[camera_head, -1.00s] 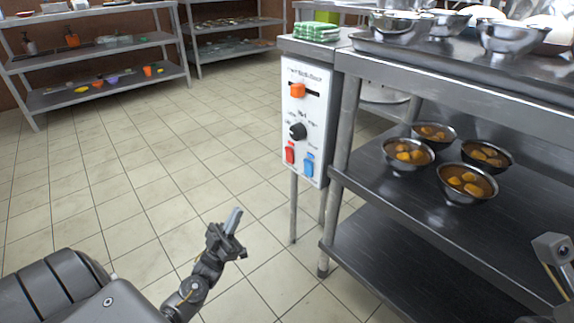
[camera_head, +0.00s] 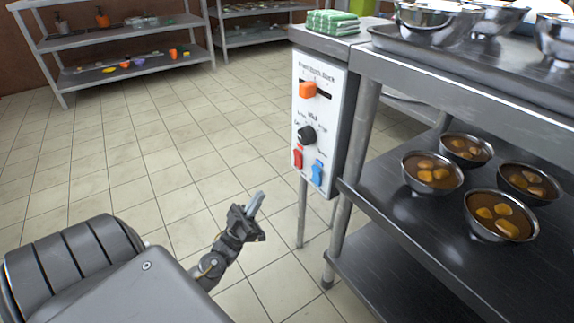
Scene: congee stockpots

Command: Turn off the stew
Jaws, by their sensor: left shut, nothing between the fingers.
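A white control panel (camera_head: 321,120) is fixed to the end of a steel counter. It carries an orange slider (camera_head: 308,90) at the left of its slot, a black knob (camera_head: 306,135), a red switch (camera_head: 298,158) and a blue switch (camera_head: 317,173). My left gripper (camera_head: 257,203) is shut and empty, in front of the panel, lower and to its left, apart from it. Several metal bowls of brown stew with yellowish chunks, such as the front one (camera_head: 500,215), stand on the shelf at the right. My right gripper is out of view.
The steel counter (camera_head: 470,88) and its dark lower shelf (camera_head: 400,225) fill the right side. Green cloths (camera_head: 333,22) lie on top. A shelf rack (camera_head: 125,47) stands at the back left. The tiled floor (camera_head: 150,170) is clear between.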

